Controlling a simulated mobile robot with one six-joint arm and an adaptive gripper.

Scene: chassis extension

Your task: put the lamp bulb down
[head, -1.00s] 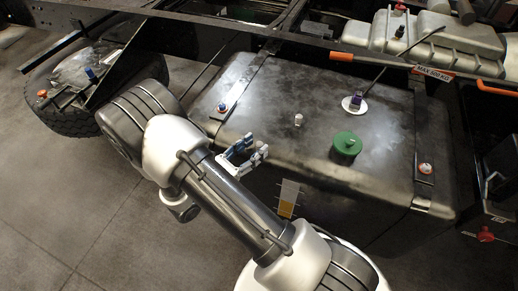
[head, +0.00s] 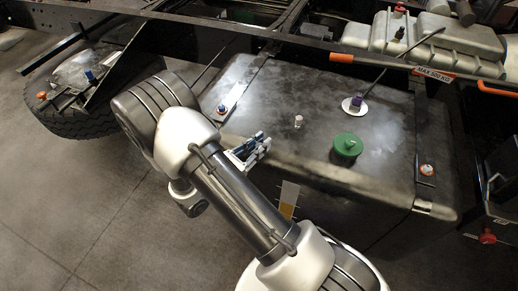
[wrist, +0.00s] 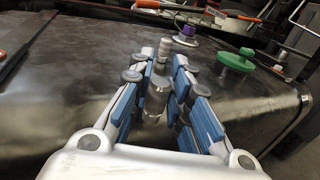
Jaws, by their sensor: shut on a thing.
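My gripper (wrist: 157,92) is shut on the lamp bulb (wrist: 156,97), a small greyish, metallic-looking cylinder held between the blue-padded fingers. The bulb's lower part is hidden by the gripper. In the head view my gripper (head: 258,150) is over the front left part of the dark tank (head: 310,88); the bulb cannot be made out there. I cannot tell whether the bulb touches the tank top.
A small pale fitting (head: 298,121) stands on the tank, just beyond my gripper in the wrist view (wrist: 166,50). A green cap (head: 346,147) and a purple part on a white disc (head: 355,104) are further right. Bare tank top lies between them.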

